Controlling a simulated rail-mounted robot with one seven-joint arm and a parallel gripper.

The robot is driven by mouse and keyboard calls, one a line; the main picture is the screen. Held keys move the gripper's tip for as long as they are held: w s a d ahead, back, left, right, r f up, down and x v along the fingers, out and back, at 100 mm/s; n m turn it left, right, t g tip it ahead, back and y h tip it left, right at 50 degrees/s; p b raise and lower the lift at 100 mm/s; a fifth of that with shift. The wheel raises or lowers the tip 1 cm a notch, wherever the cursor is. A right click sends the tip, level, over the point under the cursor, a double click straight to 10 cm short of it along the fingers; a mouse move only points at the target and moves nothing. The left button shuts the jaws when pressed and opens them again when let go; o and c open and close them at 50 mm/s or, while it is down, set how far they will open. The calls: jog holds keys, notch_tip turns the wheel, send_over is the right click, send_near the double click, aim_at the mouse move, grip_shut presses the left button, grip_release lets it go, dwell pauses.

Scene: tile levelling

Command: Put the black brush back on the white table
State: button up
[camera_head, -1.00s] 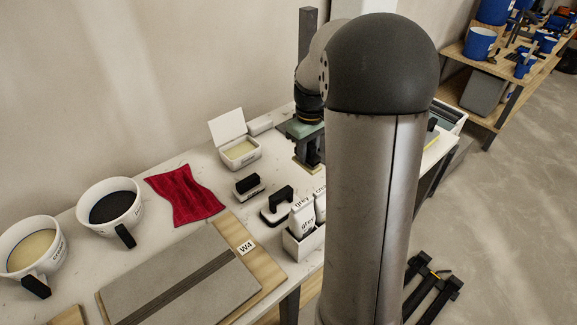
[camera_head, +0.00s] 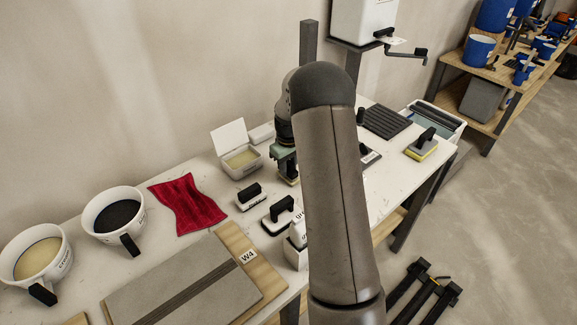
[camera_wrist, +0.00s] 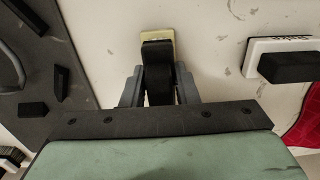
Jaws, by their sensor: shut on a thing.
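My gripper (camera_head: 287,164) is over the white table (camera_head: 395,178), to the right of the open white box, pointing down. In the wrist view my gripper (camera_wrist: 159,88) is shut on the black brush (camera_wrist: 158,70), with a finger on each side of its dark body. The brush's pale yellow base (camera_wrist: 158,36) shows beyond the fingers. In the head view the brush is mostly hidden by my gripper; a little pale yellow (camera_head: 292,181) shows at its lower end. I cannot tell whether it touches the table.
An open white box (camera_head: 240,160), a black-handled white block (camera_head: 249,198), another black-handled tool (camera_head: 280,215) and a white container (camera_head: 296,252) stand close by. A red cloth (camera_head: 187,205) and two cups (camera_head: 113,215) lie further left. A yellow-edged float (camera_head: 421,146) is on the right.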

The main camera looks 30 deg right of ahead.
aim_at(289, 161)
jog(key=shift+f, duration=0.1)
jog(key=shift+f, duration=0.15)
jog(key=o, duration=1.1)
jog(key=shift+c, duration=0.2)
notch_tip(289, 161, up, 12)
jog(key=shift+r+b, duration=0.2)
jog(key=shift+b, duration=0.25)
